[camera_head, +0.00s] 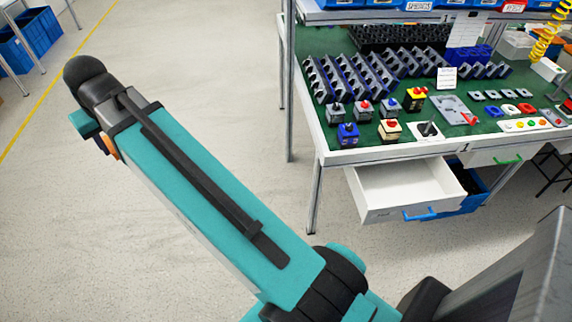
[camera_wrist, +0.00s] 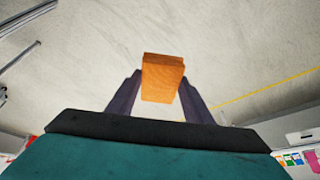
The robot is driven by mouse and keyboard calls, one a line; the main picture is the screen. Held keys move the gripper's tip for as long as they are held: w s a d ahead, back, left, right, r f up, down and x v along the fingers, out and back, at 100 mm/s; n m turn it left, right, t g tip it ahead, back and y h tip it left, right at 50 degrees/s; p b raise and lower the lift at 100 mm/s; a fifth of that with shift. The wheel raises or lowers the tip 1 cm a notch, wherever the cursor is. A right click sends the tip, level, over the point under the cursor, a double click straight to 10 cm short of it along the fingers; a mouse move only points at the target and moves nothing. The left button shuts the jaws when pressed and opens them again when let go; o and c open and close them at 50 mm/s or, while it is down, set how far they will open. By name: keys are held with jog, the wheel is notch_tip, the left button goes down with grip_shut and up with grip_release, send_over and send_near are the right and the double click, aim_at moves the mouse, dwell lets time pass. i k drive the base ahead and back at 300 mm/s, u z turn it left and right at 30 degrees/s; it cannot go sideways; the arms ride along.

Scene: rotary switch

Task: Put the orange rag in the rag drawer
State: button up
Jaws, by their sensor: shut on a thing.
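The orange rag (camera_wrist: 162,80) shows in the wrist view as a folded, block-like piece between the two dark fingers of my gripper (camera_wrist: 160,92). My gripper is shut on it, and floor shows behind it. My arm's far end is well left of this drawer. I cannot read a label on it.
The workbench (camera_head: 309,130) has a green top with several switches, button boxes and angled bins. A second drawer (camera_head: 484,157) with a green handle looks shut at the right. Clear floor lies left of the bench.

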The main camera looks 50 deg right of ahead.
aim_at(403, 198)
jog(key=z, duration=0.2)
jog(key=k, duration=0.85)
jog(key=z, duration=0.05)
